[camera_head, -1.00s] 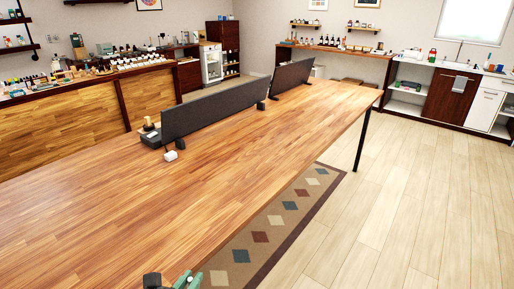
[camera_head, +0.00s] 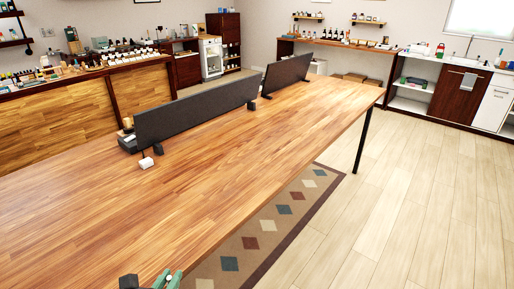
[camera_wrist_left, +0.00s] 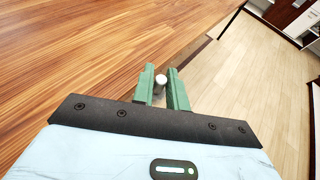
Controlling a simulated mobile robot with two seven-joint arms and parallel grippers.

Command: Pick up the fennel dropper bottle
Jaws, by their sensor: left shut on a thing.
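My left gripper (camera_head: 168,279) shows at the bottom edge of the head view, over the front part of the wooden table, with its green fingers partly cut off. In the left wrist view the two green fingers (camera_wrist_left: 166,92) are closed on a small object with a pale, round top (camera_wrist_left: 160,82). This is likely the fennel dropper bottle, but no label can be read and its lower part is hidden between the fingers. My right gripper is not in view.
The long wooden table (camera_head: 215,170) is mostly bare. Shelves with many bottles line the back wall. Pale floor (camera_head: 420,200) is open at the right.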

